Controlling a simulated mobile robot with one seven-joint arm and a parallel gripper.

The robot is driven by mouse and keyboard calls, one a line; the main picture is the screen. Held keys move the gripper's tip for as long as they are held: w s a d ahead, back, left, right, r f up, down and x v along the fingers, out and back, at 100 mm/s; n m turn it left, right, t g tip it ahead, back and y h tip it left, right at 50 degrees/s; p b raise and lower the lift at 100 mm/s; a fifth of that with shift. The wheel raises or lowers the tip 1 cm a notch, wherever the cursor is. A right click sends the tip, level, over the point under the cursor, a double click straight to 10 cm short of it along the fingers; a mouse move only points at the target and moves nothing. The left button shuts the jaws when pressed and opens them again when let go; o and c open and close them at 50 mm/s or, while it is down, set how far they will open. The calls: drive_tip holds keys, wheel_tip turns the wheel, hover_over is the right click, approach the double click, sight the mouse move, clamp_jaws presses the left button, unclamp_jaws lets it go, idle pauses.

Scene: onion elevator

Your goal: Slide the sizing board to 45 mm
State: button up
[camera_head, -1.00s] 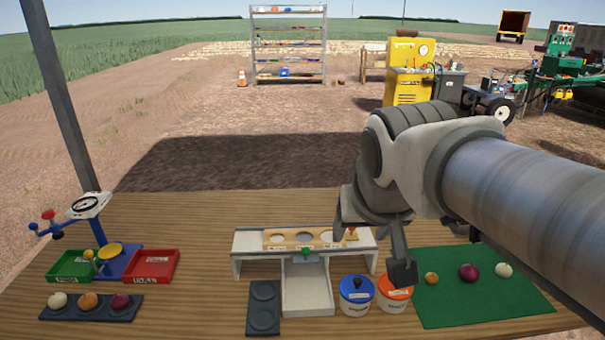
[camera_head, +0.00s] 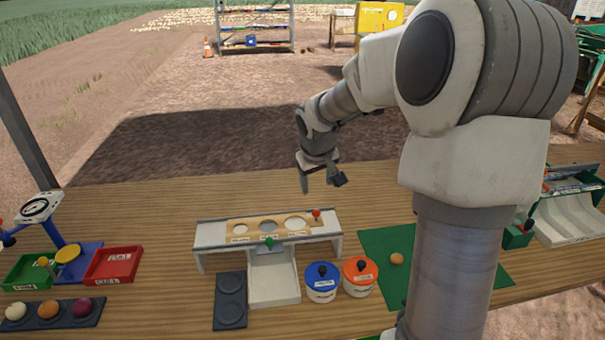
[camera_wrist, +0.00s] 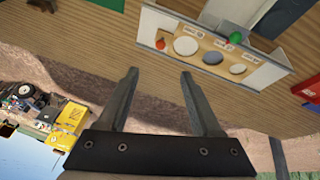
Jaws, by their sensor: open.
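The sizing board (camera_head: 252,230) is a light wooden strip with several round holes, lying on a white stand (camera_head: 208,236) on the table. A red knob (camera_head: 316,213) is at its right end, and a green knob (camera_head: 269,241) is at the stand's front edge near the middle. The board also shows in the wrist view (camera_wrist: 198,52), with the red knob (camera_wrist: 160,44) at its left end there. My gripper (camera_head: 321,184) is open and empty, above and behind the right end of the stand. In the wrist view, its two fingers (camera_wrist: 158,72) are apart with bare table between them. The size markings are too small to read.
Blue-lidded (camera_head: 322,280) and orange-lidded (camera_head: 360,275) tubs stand in front of the stand's right side. A dark two-cup tray (camera_head: 230,300) is front left. A green mat (camera_head: 375,240) lies right, partly hidden by my arm. Red (camera_head: 113,264) and green trays sit left.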

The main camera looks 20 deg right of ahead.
sight(316, 212)
drive_tip(key=b+x, duration=0.2)
drive_tip(key=x, duration=1.5)
drive_tip(key=shift+a+f, duration=0.1)
drive_tip(key=shift+f, duration=0.15)
clamp_jaws()
drive_tip(key=s+d+p, duration=0.1)
drive_tip(key=d+p, duration=0.2)
drive_tip(key=d, duration=0.5)
drive_tip(key=shift+s, duration=0.25)
idle(0.3)
unclamp_jaws()
